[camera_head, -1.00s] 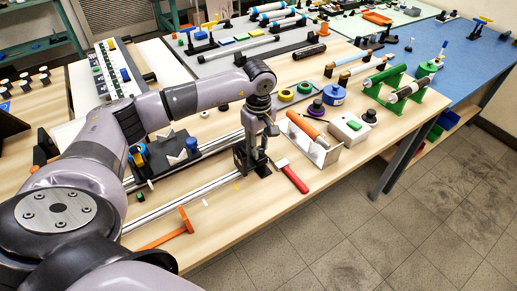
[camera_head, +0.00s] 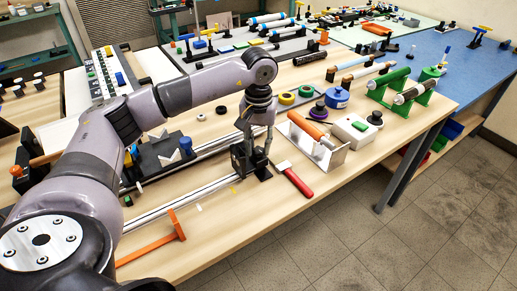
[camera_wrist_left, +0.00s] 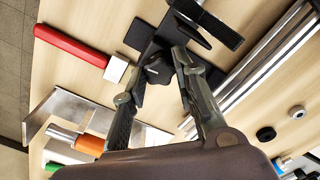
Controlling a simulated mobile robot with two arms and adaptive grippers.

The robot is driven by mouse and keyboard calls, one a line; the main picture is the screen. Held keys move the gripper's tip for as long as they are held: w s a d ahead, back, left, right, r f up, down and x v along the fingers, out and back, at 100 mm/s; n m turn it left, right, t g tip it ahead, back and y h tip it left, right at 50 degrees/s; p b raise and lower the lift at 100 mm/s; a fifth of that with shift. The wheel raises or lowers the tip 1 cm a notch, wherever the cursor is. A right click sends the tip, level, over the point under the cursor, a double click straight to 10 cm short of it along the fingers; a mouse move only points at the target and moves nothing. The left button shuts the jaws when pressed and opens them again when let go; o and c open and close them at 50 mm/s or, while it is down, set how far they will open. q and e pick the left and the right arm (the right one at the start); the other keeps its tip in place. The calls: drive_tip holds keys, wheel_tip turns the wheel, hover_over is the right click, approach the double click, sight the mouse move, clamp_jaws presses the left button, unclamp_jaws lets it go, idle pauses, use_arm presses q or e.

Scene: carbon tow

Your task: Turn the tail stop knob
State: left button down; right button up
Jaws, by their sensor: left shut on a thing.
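The tail stop (camera_head: 239,160) is a black block at the right end of a pair of metal rails (camera_head: 178,194) on the wooden table. My left gripper (camera_head: 256,157) reaches down over it from above. In the left wrist view the black tail stop knob (camera_wrist_left: 158,70) sits between the two fingertips of my left gripper (camera_wrist_left: 160,68), which is shut on it. The fingers hide part of the knob in the head view. My right gripper is not in view.
A scraper with a red handle (camera_head: 297,182) lies just right of the tail stop. A metal bracket (camera_head: 330,157) and an orange roller (camera_head: 305,123) stand behind it. The table's front right is clear.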

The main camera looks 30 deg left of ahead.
sight(258, 149)
use_arm(q)
drive_tip(key=shift+m+b, duration=0.35)
drive_tip(key=shift+m, duration=0.45)
drive_tip(key=c, duration=1.6)
unclamp_jaws()
drive_tip(key=shift+o, duration=0.2)
drive_tip(key=shift+r, duration=0.1)
wheel_tip(258, 149, up, 12)
